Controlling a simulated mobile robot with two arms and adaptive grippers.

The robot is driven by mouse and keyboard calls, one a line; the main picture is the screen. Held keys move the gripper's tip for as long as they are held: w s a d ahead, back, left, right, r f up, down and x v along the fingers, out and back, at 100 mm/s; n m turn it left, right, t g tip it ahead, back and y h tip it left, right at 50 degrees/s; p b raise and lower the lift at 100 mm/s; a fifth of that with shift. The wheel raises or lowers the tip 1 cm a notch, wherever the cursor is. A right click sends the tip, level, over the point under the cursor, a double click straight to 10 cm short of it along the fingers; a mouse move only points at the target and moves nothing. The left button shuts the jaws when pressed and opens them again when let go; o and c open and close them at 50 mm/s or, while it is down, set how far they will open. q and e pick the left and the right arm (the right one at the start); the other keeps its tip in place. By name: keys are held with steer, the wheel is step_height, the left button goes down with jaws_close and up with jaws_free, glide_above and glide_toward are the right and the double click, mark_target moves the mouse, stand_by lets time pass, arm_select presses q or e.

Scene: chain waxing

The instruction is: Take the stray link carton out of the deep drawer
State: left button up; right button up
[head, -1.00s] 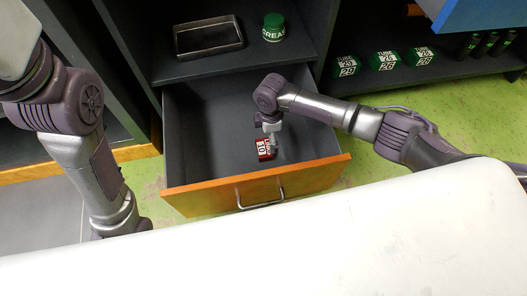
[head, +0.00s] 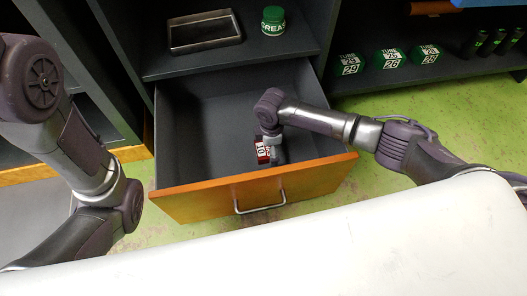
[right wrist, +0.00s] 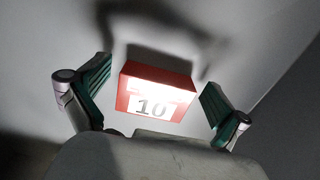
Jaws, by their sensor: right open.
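The link carton (head: 262,152) is a small red box with a white label. It lies in the open deep drawer (head: 190,150), near the orange front panel. In the right wrist view the carton (right wrist: 155,92) shows the number 10 and sits between the spread fingers of my right gripper (right wrist: 155,98), with a gap on each side. In the head view my right gripper (head: 274,148) reaches down into the drawer right at the carton and partly covers it. My left arm is at the left, and its gripper is not in view.
A metal tray (head: 205,32) and a green grease jar (head: 273,20) stand on the shelf above the drawer. Green tube cartons (head: 389,58) stand on the right shelf. The drawer's front panel (head: 220,195) has a bar handle. A white surface (head: 370,240) fills the foreground.

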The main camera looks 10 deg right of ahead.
steer(key=c, duration=1)
steer(key=shift+r, duration=0.15)
